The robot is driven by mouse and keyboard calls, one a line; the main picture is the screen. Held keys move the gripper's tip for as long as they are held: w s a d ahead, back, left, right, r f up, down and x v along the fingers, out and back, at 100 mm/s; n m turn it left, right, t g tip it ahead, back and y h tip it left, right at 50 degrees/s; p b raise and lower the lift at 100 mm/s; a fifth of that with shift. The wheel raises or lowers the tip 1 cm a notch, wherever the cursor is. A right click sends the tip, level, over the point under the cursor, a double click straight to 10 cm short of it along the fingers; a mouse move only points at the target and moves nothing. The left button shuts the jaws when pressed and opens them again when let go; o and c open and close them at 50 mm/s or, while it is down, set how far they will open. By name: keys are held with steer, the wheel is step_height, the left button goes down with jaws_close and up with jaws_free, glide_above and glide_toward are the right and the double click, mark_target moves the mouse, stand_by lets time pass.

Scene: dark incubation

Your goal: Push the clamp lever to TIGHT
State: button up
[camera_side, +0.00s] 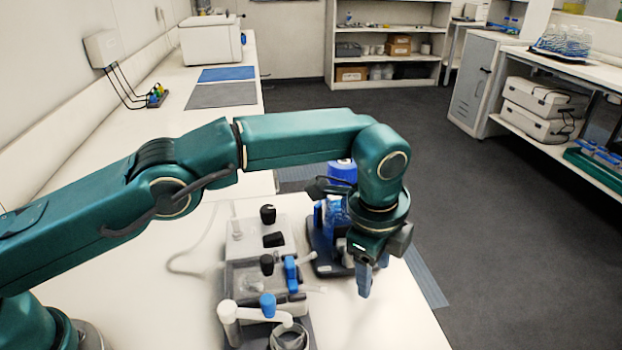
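My gripper (364,278) points down over the right part of the white bench, right of the grey-and-white apparatus (250,278). Its fingers are seen nearly edge-on, so I cannot tell if they are open or shut, and no object shows in them. At the apparatus's front is a white arm with a blue knob (268,304), lying roughly sideways above a ring-shaped part (290,338). A blue upright handle (291,273) stands just behind it. I cannot tell which is the clamp lever, and no TIGHT marking is legible. My gripper is apart from both.
A dark-based device with blue parts (322,250) stands close behind and left of my gripper. Black knobs (267,214) stick up from the apparatus. A pale tube (190,268) curves over the bench at left. The front-right bench top (390,320) is clear up to its edge.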

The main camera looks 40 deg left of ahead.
steer(key=shift+s+r, duration=0.25)
steer(key=shift+r, duration=1)
steer(key=shift+s+r, duration=0.2)
steer(key=shift+r, duration=1)
